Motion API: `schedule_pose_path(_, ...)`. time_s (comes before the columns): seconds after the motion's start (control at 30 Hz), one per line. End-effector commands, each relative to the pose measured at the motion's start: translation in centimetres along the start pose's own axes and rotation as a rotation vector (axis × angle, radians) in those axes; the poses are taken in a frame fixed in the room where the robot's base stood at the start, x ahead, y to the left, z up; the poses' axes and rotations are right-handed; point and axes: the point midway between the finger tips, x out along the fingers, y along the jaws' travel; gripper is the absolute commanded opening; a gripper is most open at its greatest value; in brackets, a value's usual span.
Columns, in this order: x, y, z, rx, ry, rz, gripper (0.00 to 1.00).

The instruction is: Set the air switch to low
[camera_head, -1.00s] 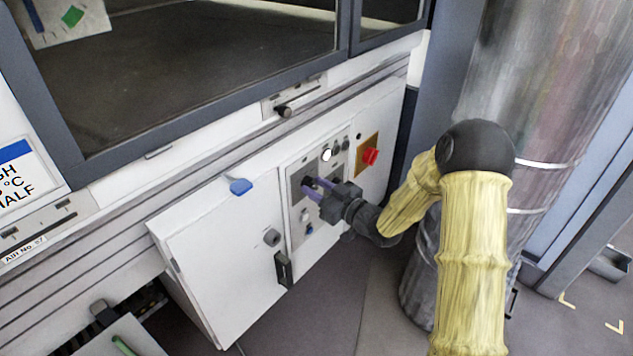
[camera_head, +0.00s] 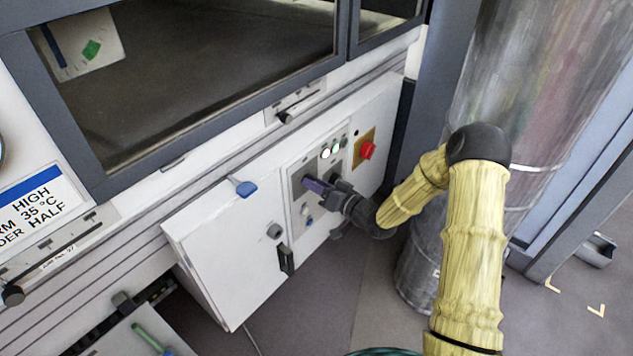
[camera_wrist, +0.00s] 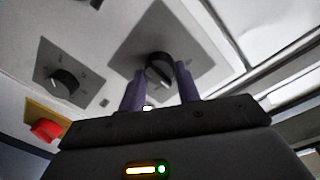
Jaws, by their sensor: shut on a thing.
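The control panel (camera_head: 318,205) is on the white cabinet front. My gripper (camera_head: 310,184) is at its upper left, shut on a black rotary knob (camera_wrist: 159,68) on a dark square plate (camera_wrist: 196,62). In the wrist view, the purple fingers (camera_wrist: 160,88) stand on either side of this knob. A pale mark shows on it, but no label or setting is readable. A second black knob (camera_wrist: 62,82) on a grey plate is to its left in the wrist view. I cannot tell from a label which knob is the air switch.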

Motion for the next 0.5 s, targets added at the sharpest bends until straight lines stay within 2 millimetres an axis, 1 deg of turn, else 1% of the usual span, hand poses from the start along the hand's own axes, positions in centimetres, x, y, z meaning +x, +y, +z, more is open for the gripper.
schedule_pose_path(0.33,-0.06,0.20,-0.11,0.002,0.003,0.004,0.10)
schedule_pose_path(0.37,-0.07,0.20,-0.11,0.002,0.003,0.004,0.39)
schedule_pose_path(0.43,-0.05,0.17,-0.09,0.001,0.003,0.004,0.52)
schedule_pose_path(0.47,-0.05,0.16,-0.08,0.001,0.002,0.003,0.55)
schedule_pose_path(0.5,-0.03,0.13,-0.07,0.001,0.002,0.003,0.55)
